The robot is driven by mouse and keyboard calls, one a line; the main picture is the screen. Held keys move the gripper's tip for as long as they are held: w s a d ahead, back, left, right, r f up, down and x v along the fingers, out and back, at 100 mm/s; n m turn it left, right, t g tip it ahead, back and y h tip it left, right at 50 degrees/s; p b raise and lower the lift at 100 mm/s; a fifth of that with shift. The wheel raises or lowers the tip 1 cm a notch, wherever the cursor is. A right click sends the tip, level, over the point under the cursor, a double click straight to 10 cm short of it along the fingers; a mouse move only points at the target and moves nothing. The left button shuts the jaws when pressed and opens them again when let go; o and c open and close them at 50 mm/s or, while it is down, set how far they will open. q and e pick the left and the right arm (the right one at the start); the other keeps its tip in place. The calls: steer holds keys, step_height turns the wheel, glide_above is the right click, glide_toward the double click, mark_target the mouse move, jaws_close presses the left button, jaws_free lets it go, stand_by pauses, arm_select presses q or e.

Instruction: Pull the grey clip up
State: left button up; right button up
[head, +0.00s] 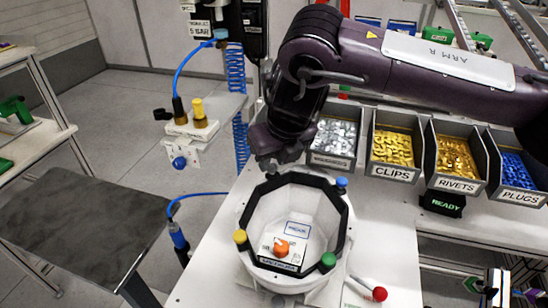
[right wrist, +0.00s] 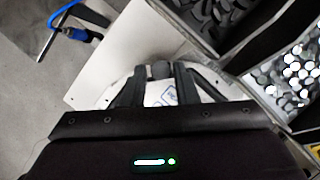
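The white helmet shell (head: 262,270) with a black rim stands on the white bench. A grey clip knob (head: 272,165) is at its far rim, partly hidden under my right gripper (head: 277,158). In the right wrist view the round grey knob (right wrist: 158,70) lies between the two dark fingertips (right wrist: 160,72). The fingers stand close on either side of it; whether they press on it I cannot tell. My left gripper is in neither view.
The rim also carries a blue knob (head: 341,182), a yellow knob (head: 240,236) and a green knob (head: 328,260). An orange knob (head: 282,247) is inside the shell. Bins of clips (head: 392,173), rivets and plugs stand behind at right. A red-ended lever (head: 379,294) is at front right.

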steer(key=shift+o, duration=1.1)
steer(key=b+v, duration=0.1)
steer(key=v, duration=0.6)
steer(key=shift+s+r, duration=0.15)
steer(key=shift+r, duration=0.2)
steer(key=shift+f, duration=0.1)
